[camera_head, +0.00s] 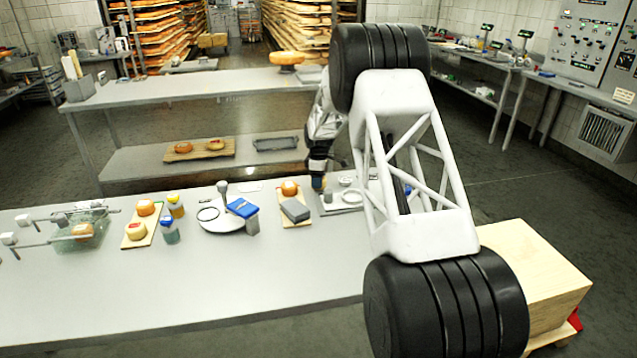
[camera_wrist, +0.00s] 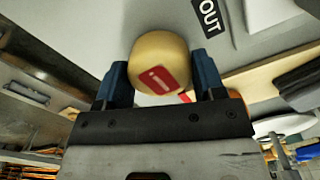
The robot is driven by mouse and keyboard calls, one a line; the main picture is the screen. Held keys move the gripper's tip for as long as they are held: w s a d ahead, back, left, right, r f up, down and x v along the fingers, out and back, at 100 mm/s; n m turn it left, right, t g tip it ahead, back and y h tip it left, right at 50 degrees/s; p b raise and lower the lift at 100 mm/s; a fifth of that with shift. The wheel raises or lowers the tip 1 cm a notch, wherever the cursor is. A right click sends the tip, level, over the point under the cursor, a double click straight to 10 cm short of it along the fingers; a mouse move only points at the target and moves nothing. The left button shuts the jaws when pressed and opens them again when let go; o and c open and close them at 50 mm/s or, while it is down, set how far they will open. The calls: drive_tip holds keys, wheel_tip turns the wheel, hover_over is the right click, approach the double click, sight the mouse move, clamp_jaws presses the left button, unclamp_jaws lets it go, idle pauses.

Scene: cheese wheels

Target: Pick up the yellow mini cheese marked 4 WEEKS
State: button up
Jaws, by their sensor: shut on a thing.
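In the wrist view a pale yellow mini cheese (camera_wrist: 150,48) sits between the two blue fingers of my gripper (camera_wrist: 160,75). The fingers are shut on its sides. A red label with a white mark like an "i" faces the camera; no 4 WEEKS lettering is readable. In the head view my gripper (camera_head: 319,182) is low at the far part of the front table (camera_head: 300,270), right of a board with an orange cheese (camera_head: 289,188). The held cheese is not clearly visible there. Whether it touches the table I cannot tell.
A grey block (camera_head: 295,210) lies on the board near my gripper. Left are a round white scale plate (camera_head: 221,218), jars (camera_head: 170,232), two cheeses on a board (camera_head: 145,207) and a clear container (camera_head: 78,237). An OUT label (camera_wrist: 207,15) shows in the wrist view. The table's front is clear.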

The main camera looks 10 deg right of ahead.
drive_tip(key=shift+r, duration=0.15)
wheel_tip(320, 180, up, 10)
drive_tip(key=shift+f, duration=0.1)
idle(0.6)
idle(0.5)
